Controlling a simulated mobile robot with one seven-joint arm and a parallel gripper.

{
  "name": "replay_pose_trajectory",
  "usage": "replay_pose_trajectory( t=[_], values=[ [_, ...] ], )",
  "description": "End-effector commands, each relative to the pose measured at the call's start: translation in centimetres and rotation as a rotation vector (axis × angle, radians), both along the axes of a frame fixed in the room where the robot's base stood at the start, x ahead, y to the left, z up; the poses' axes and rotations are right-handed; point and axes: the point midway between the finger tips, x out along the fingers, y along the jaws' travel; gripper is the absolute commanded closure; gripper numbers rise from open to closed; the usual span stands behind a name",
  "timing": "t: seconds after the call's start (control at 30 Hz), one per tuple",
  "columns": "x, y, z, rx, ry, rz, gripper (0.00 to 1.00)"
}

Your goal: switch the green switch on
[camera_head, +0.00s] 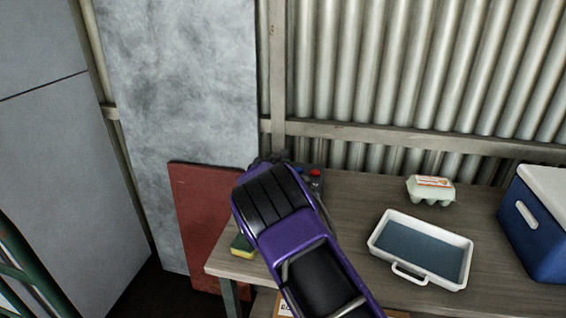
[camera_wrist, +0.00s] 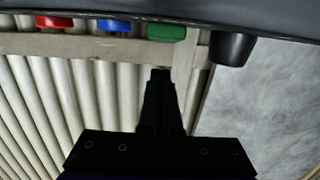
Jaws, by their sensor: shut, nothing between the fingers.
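The green switch (camera_wrist: 166,32) shows at the top of the wrist view, on the underside edge of a dark panel (camera_wrist: 250,14). A blue switch (camera_wrist: 114,25) and a red switch (camera_wrist: 54,22) sit beside it to the left, and a black knob (camera_wrist: 231,48) to the right. My gripper (camera_wrist: 161,72) is shut and empty; its fingertips appear just below the green switch, with a small gap in the picture. In the head view the dark switch box (camera_head: 315,184) is partly behind my arm, and the green switch is hidden there.
The box stands at the back left of a wooden table (camera_head: 346,207). A white tray (camera_head: 458,281), an egg carton (camera_head: 431,190) and a blue cooler (camera_head: 540,236) are to the right. A sponge (camera_head: 242,246) lies by the left edge. Corrugated wall (camera_head: 420,65) is behind.

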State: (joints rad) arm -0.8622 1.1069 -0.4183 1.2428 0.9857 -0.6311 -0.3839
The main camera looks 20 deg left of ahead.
Motion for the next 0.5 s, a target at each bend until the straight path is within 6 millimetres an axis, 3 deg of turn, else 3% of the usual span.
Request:
replay_pose_trajectory(
  t=[0.2, 0.5],
  values=[
    [0.3, 0.1, -2.2, -0.001, -0.001, 0.001, 1.00],
    [0.3, 0.1, -2.5, 0.000, -0.001, 0.001, 1.00]
  ],
)
